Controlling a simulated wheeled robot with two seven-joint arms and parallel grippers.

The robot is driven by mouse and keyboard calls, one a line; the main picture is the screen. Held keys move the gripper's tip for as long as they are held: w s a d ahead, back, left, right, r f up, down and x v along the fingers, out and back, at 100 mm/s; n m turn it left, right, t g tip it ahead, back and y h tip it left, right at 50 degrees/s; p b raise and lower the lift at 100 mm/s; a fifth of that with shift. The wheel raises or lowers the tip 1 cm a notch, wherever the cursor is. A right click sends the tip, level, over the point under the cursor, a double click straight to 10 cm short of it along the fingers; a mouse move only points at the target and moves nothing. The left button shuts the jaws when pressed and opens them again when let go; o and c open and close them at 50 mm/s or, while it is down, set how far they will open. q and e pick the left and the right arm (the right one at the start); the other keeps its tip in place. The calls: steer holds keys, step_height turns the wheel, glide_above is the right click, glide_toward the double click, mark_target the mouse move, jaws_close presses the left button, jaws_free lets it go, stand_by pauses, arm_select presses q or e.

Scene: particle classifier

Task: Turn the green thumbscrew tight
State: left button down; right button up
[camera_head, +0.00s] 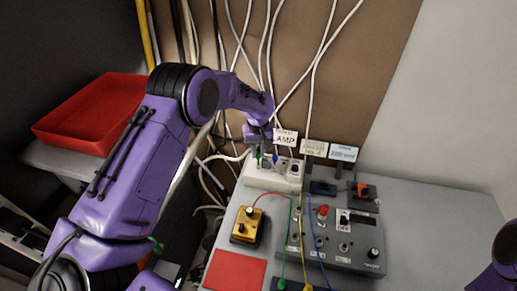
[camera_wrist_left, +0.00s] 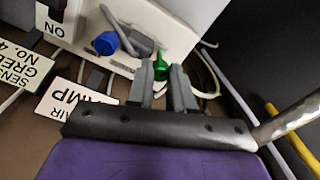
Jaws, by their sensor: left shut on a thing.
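The green thumbscrew (camera_wrist_left: 160,67) is on the face of a white box (camera_wrist_left: 160,18), between the tips of my left gripper (camera_wrist_left: 162,75) in the left wrist view. The left gripper is shut on it, and its fingers hide the thumbscrew's sides. In the head view the left gripper (camera_head: 259,146) reaches the white box (camera_head: 262,181) at the back of the bench, and the green thumbscrew (camera_head: 258,158) shows just below it. How far the screw is turned cannot be told. My right gripper is not in view.
A blue thumbscrew (camera_wrist_left: 105,43) with a grey connector (camera_wrist_left: 134,40) sits close beside the green one. White cables (camera_head: 268,50) hang behind. The grey bench holds a yellow box (camera_head: 247,227) and a control panel (camera_head: 340,262).

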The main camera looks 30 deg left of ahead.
arm_select(q)
steer(key=m, duration=0.3)
steer(key=shift+m, duration=0.4)
steer(key=m, duration=0.3)
steer(key=shift+m+p, duration=0.3)
steer(key=shift+p, duration=0.05)
steer(key=m, duration=0.3)
steer(key=shift+m, duration=0.3)
steer(key=m, duration=0.3)
steer(key=shift+m, duration=0.3)
steer(key=m, duration=0.3)
steer(key=shift+m, duration=0.3)
steer(key=m+b, duration=0.1)
steer(key=m, duration=0.2)
steer(key=shift+m, duration=0.4)
steer(key=m, duration=0.4)
steer(key=shift+f, duration=0.1)
steer(key=shift+m+b, duration=0.4)
steer(key=shift+m, duration=1.4)
